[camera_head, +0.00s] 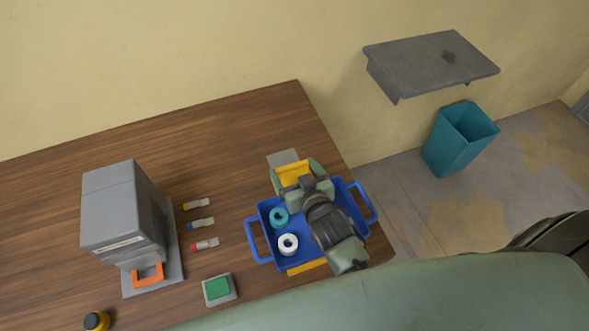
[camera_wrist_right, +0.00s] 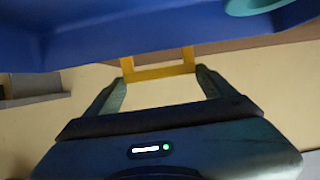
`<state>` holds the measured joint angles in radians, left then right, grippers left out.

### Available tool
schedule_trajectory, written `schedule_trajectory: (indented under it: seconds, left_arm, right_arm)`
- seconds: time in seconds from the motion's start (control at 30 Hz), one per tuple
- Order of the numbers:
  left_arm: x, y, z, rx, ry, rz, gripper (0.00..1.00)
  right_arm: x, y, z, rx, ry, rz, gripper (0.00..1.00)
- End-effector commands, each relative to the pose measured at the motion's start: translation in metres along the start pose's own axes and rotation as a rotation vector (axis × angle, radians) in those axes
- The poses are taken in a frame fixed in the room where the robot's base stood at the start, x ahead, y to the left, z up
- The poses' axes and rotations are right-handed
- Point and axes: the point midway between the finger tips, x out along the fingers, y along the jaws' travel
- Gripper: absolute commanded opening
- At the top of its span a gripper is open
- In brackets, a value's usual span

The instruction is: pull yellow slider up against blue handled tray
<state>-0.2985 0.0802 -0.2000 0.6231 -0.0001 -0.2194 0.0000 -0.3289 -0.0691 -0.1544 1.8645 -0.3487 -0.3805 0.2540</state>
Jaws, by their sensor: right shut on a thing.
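The blue handled tray (camera_head: 257,240) stands near the table's right edge, with a teal ring (camera_head: 279,217) and a white ring (camera_head: 288,244) inside. The yellow slider (camera_head: 294,169) is at the tray's far side. My right gripper (camera_head: 293,174) reaches across the tray and is shut on the slider. In the right wrist view the slider's yellow frame (camera_wrist_right: 160,72) sits between my fingertips (camera_wrist_right: 162,80), by the blue tray wall (camera_wrist_right: 80,40). I cannot tell whether slider and tray touch. My arm hides part of the tray. My left gripper is out of view.
A yellow strip (camera_head: 306,267) shows at the tray's near side. A grey plate (camera_head: 283,158) lies beyond the slider. Left are several small coloured-end pieces (camera_head: 200,223), a green-topped block (camera_head: 218,288) and a grey machine (camera_head: 120,212). The back of the table is clear.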

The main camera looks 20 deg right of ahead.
Motion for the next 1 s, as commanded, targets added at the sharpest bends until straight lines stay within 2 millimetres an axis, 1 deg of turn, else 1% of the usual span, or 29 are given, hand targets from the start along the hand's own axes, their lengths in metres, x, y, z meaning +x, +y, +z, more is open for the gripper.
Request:
schedule_trajectory:
  seconds: [0.07, 0.2, 0.43, 0.47, 0.5, 0.8, 0.87, 1.0]
  left_arm:
    - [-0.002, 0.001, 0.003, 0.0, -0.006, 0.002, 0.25]
    - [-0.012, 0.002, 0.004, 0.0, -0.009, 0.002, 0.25]
    - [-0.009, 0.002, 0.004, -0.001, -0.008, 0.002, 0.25]
    - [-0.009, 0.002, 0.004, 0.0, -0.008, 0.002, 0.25]
    - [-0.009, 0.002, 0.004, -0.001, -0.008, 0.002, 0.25]
    - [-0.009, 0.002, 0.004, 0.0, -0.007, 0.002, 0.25]
    - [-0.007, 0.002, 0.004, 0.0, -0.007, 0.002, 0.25]
    - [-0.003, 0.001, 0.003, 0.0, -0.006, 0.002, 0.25]
  right_arm:
    - [-0.001, 0.0, 0.0, 0.001, -0.002, 0.0, 0.12]
    - [-0.006, 0.0, 0.0, 0.001, -0.003, 0.0, 0.12]
    - [-0.005, 0.0, 0.003, 0.001, 0.0, -0.001, 0.12]
    - [-0.005, 0.0, 0.002, 0.0, 0.0, -0.001, 0.88]
    - [-0.005, 0.0, 0.002, 0.0, 0.0, -0.001, 0.99]
    - [-0.008, 0.0, 0.003, 0.0, -0.001, 0.0, 1.0]
    - [-0.014, 0.0, 0.004, 0.0, -0.002, -0.001, 1.0]
    - [-0.036, 0.0, 0.005, 0.001, -0.002, -0.001, 1.0]
